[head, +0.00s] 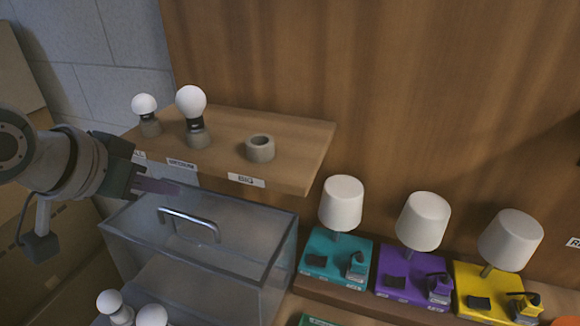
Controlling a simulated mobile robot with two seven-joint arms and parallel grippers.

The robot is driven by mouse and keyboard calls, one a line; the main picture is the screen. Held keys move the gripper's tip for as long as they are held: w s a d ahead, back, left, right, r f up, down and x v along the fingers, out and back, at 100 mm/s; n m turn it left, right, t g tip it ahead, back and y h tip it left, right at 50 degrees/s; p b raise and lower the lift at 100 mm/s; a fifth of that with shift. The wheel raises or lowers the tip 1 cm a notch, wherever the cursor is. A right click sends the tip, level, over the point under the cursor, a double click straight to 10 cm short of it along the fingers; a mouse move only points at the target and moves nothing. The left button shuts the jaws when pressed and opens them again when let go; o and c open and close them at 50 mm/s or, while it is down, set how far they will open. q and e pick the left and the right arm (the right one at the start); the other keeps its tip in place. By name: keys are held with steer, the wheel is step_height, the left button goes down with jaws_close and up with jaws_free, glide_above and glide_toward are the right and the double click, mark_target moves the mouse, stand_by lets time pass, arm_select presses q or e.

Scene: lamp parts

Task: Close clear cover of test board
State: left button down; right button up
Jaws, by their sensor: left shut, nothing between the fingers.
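The clear cover (255,231) is a transparent box-like piece in the lower left middle, in front of the shelf. A metal handle (188,224) is fixed on it. I cannot tell how far the cover is open; the test board under it is not clearly seen. My left gripper (162,187) comes in from the left above the cover's back left part, close to the handle but not around it. Its fingers are shut with nothing between them. My right gripper is not in view.
A wooden shelf (290,160) behind the cover bears two bulbs in holders (191,102) and an empty holder (260,148). Teal (322,252), purple (388,270) and yellow (470,283) lamp bases with white shades stand right. White bulbs (110,301) are at the bottom left.

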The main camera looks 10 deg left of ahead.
arm_select(q)
steer(key=w, duration=0.1)
steer(key=b, duration=0.3)
glide_above(209, 219)
step_height(209, 219, down, 8)
steer(key=shift+r, duration=0.2)
steer(key=shift+p, duration=0.6)
steer(key=shift+s+p, duration=0.95)
steer(key=shift+s, duration=0.3)
steer(key=shift+s+a+f+p, duration=0.15)
steer(key=shift+s+p, duration=0.15)
steer(key=shift+s, duration=0.35)
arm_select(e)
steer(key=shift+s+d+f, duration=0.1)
